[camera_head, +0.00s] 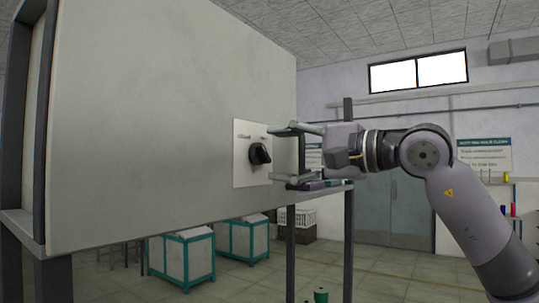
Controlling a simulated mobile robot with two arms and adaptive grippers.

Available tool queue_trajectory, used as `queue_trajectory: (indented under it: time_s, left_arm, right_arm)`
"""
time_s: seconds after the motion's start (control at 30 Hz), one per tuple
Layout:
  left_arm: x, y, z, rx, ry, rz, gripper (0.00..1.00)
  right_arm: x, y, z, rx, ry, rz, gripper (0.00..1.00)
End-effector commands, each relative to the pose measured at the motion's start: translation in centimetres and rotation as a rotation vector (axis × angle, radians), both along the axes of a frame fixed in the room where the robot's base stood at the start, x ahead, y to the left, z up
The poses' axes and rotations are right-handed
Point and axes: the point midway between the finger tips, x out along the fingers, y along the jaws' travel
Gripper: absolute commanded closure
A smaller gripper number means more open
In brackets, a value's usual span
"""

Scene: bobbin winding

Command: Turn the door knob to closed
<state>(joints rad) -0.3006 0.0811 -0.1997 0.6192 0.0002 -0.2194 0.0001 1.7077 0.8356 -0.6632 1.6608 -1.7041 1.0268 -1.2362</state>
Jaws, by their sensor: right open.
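The door knob (260,154) is black and sits on a pale square plate (241,172) on the large grey panel (150,110). Its grip appears tilted. My right gripper (285,156) comes in from the right with its fingers spread, one above and one below the knob's height. The fingertips are close to the plate's right side. I cannot tell whether they touch the plate. The gripper holds nothing. My left gripper is not in view.
Dark posts (291,258) support the panel's frame. Teal-framed bins (181,261) stand on the floor below and behind it. A grey double door (392,212) and a wall sign (484,154) are at the back right. A green spool (321,295) shows at the bottom.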

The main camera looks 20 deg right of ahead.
Motion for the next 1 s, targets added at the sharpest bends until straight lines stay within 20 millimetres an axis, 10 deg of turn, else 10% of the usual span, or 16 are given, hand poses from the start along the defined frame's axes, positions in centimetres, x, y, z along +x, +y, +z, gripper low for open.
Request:
queue_trajectory:
  time_s: [0.4,1.0]
  left_arm:
    - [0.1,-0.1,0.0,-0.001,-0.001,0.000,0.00]
    - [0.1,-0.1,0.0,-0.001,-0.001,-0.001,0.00]
  right_arm:
    - [-5.9,-4.8,0.0,0.000,-0.001,-0.003,0.44]
    - [-6.6,-5.1,0.0,0.001,0.001,0.000,0.44]
